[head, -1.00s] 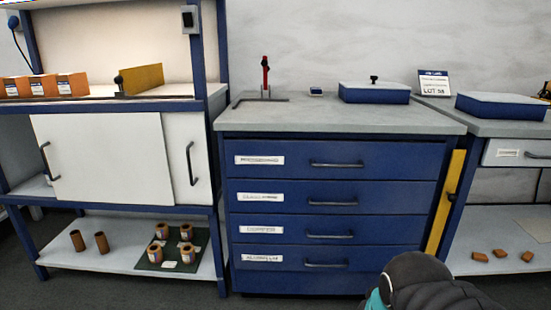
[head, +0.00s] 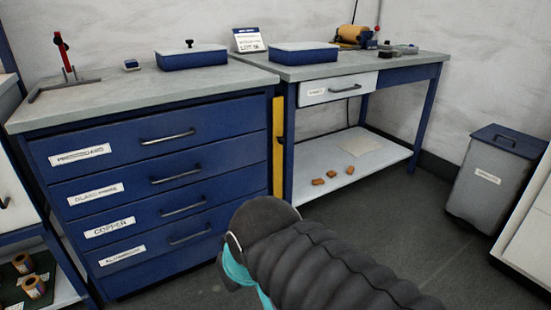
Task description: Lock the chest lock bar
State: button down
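The blue chest (head: 165,160) has several labelled drawers, all looking shut. The yellow lock bar (head: 278,145) stands upright at the chest's right front edge, beside the drawer fronts and not across them. A small dark knob shows on it. Its lower end is hidden or cut off behind my arm. My dark, ribbed arm (head: 310,260) with a teal part reaches in from the bottom, in front of the chest's lower right corner. My gripper's fingers do not show.
A bench (head: 350,65) with a white drawer (head: 337,88) stands right of the chest; copper-coloured pieces lie on its lower shelf (head: 350,160). A grey bin (head: 490,180) stands further right. Blue lidded boxes (head: 190,58) lie on the tops. Floor between bench and bin is open.

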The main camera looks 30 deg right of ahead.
aim_at(281, 160)
jog(key=z, duration=0.65)
jog(key=i, duration=1.05)
jog(key=u, duration=0.45)
